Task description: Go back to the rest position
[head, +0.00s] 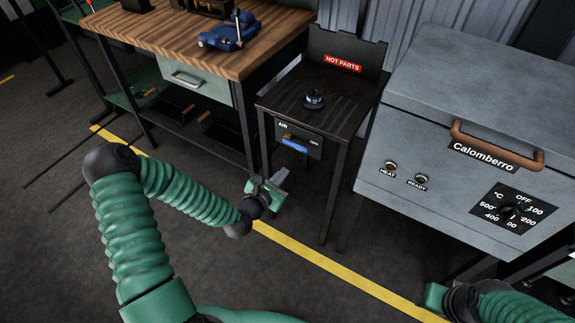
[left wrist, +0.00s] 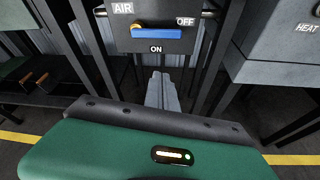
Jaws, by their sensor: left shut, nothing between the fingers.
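My left gripper (head: 281,176) hangs in the air before the black hot-parts stand, below its air panel. In the left wrist view its grey fingers (left wrist: 162,92) are together with nothing between them. The air panel (head: 314,153) has a blue lever (head: 295,144) lying level, its free end toward the OFF label; the lever also shows in the left wrist view (left wrist: 163,34), above and apart from the fingers. My right gripper (head: 436,296) shows only as a green body at the bottom right; its fingers cannot be made out.
A grey oven (head: 440,125) with a copper handle (head: 497,146) stands at right. A wooden bench (head: 165,38) bears a blue tool (head: 228,34). Floor is open at lower left.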

